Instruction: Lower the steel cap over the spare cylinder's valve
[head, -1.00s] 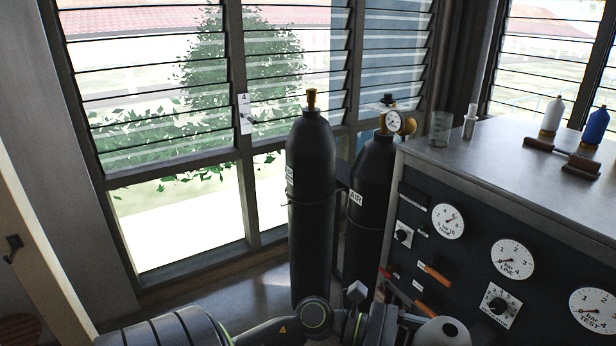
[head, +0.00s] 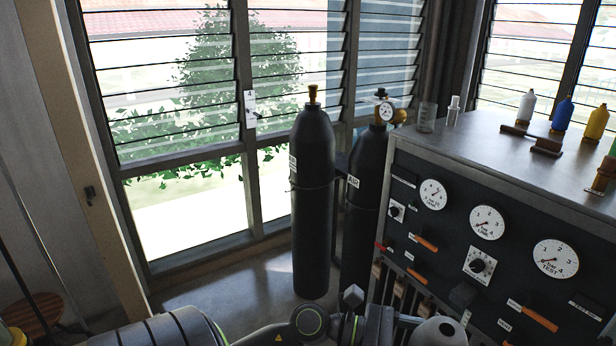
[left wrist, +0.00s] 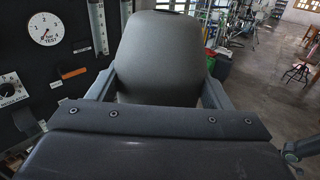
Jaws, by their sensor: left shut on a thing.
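The spare cylinder (head: 313,200) is black and stands upright by the louvred window, with a bare brass valve (head: 313,94) on top. My left arm comes in along the bottom of the head view. My left gripper (left wrist: 158,88) is shut on the steel cap (left wrist: 160,45), a grey domed shape filling the middle of the left wrist view. The cap also shows as a rounded grey top with a dark hole at the bottom of the head view (head: 438,334). It is apart from the cylinder, nearer to me and to its right. My right gripper is out of view.
A second black cylinder (head: 368,200), labelled AIR and carrying a gauge (head: 386,112), stands close right of the spare one. A gauge panel (head: 455,255) under a grey bench top (head: 470,150) fills the right. Open floor (head: 235,285) lies left of the cylinders.

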